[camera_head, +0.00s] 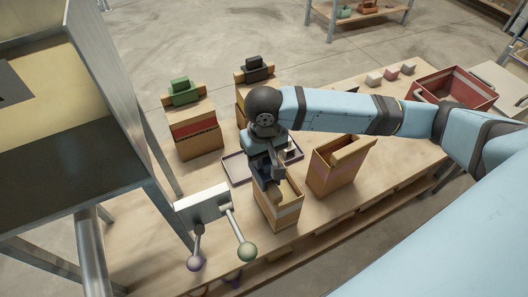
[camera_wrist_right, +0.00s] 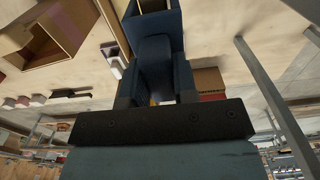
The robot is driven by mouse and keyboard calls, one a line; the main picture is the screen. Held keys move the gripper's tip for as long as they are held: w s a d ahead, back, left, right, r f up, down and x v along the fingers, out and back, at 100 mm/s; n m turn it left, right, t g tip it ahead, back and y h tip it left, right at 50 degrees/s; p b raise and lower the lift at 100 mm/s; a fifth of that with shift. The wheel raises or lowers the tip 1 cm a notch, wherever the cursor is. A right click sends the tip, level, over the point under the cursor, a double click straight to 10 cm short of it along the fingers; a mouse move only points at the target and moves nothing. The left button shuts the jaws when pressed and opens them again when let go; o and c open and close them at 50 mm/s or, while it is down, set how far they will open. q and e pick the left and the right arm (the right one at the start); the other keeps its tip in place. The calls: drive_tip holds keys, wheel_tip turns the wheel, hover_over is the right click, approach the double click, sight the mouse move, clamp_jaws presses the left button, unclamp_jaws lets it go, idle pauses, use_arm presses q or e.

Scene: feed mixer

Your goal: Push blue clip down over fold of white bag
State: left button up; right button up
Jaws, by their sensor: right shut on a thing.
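My right gripper (camera_head: 270,178) points down over the bag with the pale band (camera_head: 286,217), near the front edge of the table. It is shut on a dark blue piece that looks like the blue clip (camera_wrist_right: 155,62). In the right wrist view the clip sits between the two dark fingers. In the head view the gripper and wrist hide most of the clip and part of the bag's top, so I cannot tell whether the clip touches the fold. My left gripper is not in view.
A bag with a green clip (camera_head: 181,92) and one with a black clip (camera_head: 257,69) stand behind. An unclipped bag (camera_head: 333,175) stands close on the right. A shallow tray (camera_head: 235,172) lies behind the gripper. A red crate (camera_head: 455,82) is far right; a lever panel (camera_head: 203,207) is left.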

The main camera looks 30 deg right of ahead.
drive_tip(key=shift+f, duration=1.05)
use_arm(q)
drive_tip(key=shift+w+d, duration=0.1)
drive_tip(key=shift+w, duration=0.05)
use_arm(e)
drive_tip(key=shift+f, duration=0.15)
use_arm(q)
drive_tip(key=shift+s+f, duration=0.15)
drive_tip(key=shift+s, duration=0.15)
use_arm(e)
drive_tip(key=shift+f, duration=0.1)
drive_tip(key=o, duration=0.8)
drive_tip(key=shift+o, duration=1)
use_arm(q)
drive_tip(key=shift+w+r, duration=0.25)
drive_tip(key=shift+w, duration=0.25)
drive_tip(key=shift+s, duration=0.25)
